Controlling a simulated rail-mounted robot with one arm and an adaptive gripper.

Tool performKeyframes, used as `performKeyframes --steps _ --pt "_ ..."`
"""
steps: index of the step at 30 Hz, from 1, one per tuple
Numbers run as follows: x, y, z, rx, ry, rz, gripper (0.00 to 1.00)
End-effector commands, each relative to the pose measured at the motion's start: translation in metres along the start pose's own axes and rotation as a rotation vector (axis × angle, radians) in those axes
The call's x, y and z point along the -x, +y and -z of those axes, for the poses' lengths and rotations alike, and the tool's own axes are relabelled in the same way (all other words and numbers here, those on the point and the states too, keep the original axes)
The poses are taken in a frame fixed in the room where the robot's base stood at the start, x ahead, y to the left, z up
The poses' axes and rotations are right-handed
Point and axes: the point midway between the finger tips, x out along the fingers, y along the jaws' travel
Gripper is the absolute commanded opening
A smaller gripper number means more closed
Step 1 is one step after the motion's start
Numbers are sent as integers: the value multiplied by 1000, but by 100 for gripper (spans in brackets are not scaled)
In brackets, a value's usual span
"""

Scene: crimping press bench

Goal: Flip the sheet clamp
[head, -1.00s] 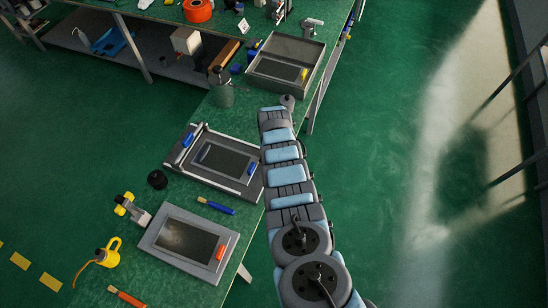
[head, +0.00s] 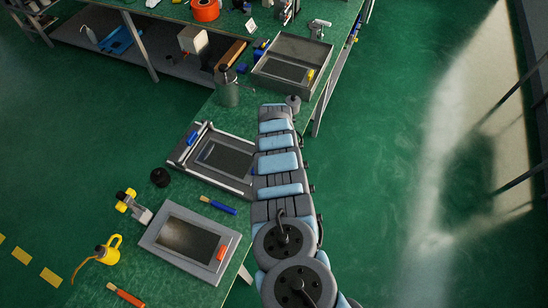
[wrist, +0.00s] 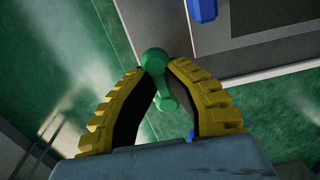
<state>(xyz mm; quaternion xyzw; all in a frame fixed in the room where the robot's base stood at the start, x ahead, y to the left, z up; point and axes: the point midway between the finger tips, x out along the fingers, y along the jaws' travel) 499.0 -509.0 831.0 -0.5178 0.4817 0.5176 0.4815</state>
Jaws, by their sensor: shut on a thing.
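A green lever with a rounded knob (wrist: 154,61), which looks like the sheet clamp, stands between my fingertips in the wrist view. My gripper (wrist: 162,72) has yellow ribbed fingers with dark inner pads, closed in on the lever near its knob. The lever's lower part shows between the fingers, and its base is hidden. A grey surface (wrist: 240,22) lies beside it, with a blue part (wrist: 203,9) on top. In the head view my arm hides the gripper and the clamp. The middle grey fixture (head: 212,182) with a blue handle (head: 192,138) lies left of my arm.
A grey framed panel (head: 152,240) with an orange block (head: 222,253) lies in front. A grey tray (head: 262,84) stands behind. Open green floor is on the right.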

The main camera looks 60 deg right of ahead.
Motion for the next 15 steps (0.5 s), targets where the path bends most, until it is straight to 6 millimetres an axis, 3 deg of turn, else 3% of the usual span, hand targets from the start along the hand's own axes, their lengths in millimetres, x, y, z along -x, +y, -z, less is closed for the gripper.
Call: performKeyframes --steps 9,10,12,15 --pt "-1 0 0 0 0 1 0" --pt "-1 0 0 0 0 0 22" --pt "-1 0 0 0 0 0 41" --pt "-1 0 0 0 0 0 41"
